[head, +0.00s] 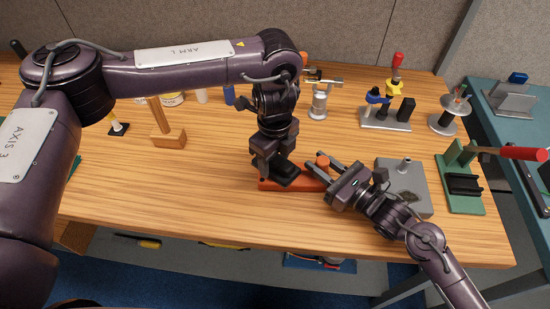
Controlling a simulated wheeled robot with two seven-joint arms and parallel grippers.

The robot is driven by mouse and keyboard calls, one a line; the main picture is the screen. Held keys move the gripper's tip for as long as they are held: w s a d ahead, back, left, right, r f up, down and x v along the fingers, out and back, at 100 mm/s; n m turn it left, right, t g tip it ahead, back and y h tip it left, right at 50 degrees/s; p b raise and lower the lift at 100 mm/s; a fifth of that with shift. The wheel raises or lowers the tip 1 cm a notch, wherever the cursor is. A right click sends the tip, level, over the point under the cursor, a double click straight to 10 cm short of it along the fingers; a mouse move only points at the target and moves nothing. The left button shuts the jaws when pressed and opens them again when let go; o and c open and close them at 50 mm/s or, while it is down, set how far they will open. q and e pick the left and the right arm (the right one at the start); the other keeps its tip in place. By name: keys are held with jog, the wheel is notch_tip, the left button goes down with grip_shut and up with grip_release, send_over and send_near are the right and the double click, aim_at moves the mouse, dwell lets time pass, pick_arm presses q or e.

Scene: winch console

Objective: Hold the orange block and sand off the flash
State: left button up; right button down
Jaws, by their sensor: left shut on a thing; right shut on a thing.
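The orange block (266,185) lies flat on the wooden bench near its front middle. My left gripper (283,174) reaches down from above and is shut on it, hiding much of its middle. My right gripper (324,168) comes in from the lower right and is shut on a small piece with a rounded orange top (322,160) at the block's right end. I cannot tell whether this piece is a sanding tool or part of the block. The flash is too small or hidden to make out.
Close right stands a grey plate with a post (410,178), then a green stand (462,190) with a red-handled tool (520,153). Behind are a clamp stand (388,112) and a metal fixture (319,105). A wooden mallet (168,138) stands left. The bench's front left is clear.

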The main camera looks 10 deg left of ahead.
pick_arm(q)
jog(key=shift+r, duration=3.5)
pick_arm(e)
jog(key=c, duration=1)
grip_release()
jog(key=shift+c, duration=0.2)
pick_arm(q)
jog(key=shift+d, duration=0.1)
pick_arm(e)
jog(key=v, duration=1)
jog(key=shift+s+d, duration=0.15)
jog(key=shift+v, duration=0.8)
pick_arm(q)
jog(key=shift+r, duration=0.1)
pick_arm(e)
jog(key=shift+r, duration=0.15)
